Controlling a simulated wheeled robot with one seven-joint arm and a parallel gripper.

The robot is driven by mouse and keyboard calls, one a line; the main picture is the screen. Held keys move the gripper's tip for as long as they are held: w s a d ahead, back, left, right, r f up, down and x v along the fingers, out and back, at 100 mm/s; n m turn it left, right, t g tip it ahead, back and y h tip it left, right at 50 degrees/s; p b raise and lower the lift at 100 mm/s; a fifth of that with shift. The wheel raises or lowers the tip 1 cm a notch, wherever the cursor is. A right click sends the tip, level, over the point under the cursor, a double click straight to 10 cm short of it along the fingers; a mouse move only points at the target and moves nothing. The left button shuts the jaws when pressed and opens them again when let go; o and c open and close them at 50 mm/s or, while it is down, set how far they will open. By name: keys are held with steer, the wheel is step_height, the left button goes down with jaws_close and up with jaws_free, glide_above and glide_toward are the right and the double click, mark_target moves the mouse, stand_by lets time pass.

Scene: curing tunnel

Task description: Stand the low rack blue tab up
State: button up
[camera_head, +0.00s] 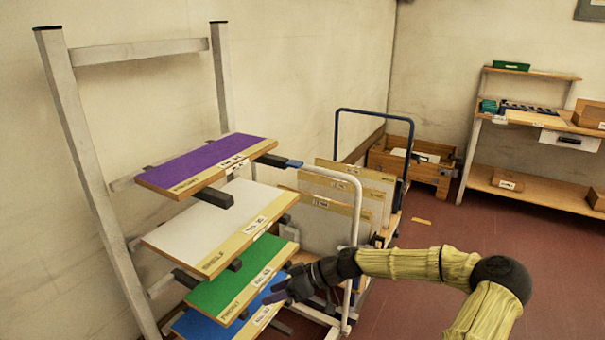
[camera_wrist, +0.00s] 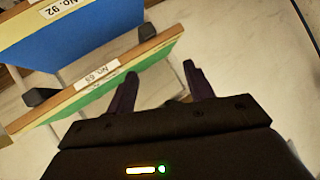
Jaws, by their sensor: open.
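A grey rack (camera_head: 88,150) holds several slanted boards. One blue tab (camera_head: 278,161) lies flat at the end of a dark support arm beside the purple board. My gripper (camera_head: 276,292) is low at the right side of the rack, by the blue board (camera_head: 205,327) and the green board (camera_head: 240,280). In the wrist view, my gripper (camera_wrist: 160,84) is open and empty. Its left finger overlaps the edge of the green board (camera_wrist: 150,58). I cannot make out a blue tab at the lower boards; my gripper and the boards hide part of that area.
A white board (camera_head: 215,225) lies between the purple board (camera_head: 205,165) and the green one. A cart (camera_head: 350,185) with upright panels stands close behind my gripper. A wooden crate (camera_head: 425,170) and a workbench (camera_head: 540,120) are farther back. Red floor is open at the right.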

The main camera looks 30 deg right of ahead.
mark_target(301, 165)
steer(key=s+d+r+t+p, duration=0.2)
steer(key=d+r+t+p, duration=0.2)
steer(key=d+r+p, duration=0.3)
steer(key=s+d+r+m+t+h+p, duration=0.1)
steer(key=d+r+t+p, duration=0.4)
steer(key=d+r, duration=1)
step_height(301, 165, up, 6)
steer(key=shift+s+d+f+h+p, duration=0.15)
steer(key=shift+s+d+h+p, duration=0.25)
steer(key=shift+p, duration=0.8)
steer(key=shift+s+a, duration=0.1)
steer(key=shift+a, duration=0.05)
steer(key=p+x, duration=0.1)
steer(key=x, duration=0.4)
steer(key=p+x, duration=0.2)
steer(key=x, duration=0.4)
steer(key=p+x, duration=0.2)
steer(key=x, duration=0.3)
steer(key=shift+w+a+r, duration=0.2)
steer(key=shift+w+r, duration=0.1)
steer(key=shift+r, duration=0.1)
steer(key=shift+w+a+f+p, duration=0.1)
steer(key=shift+w+a+p, duration=0.1)
steer(key=shift+w+p, duration=0.15)
steer(key=shift+c, duration=0.2)
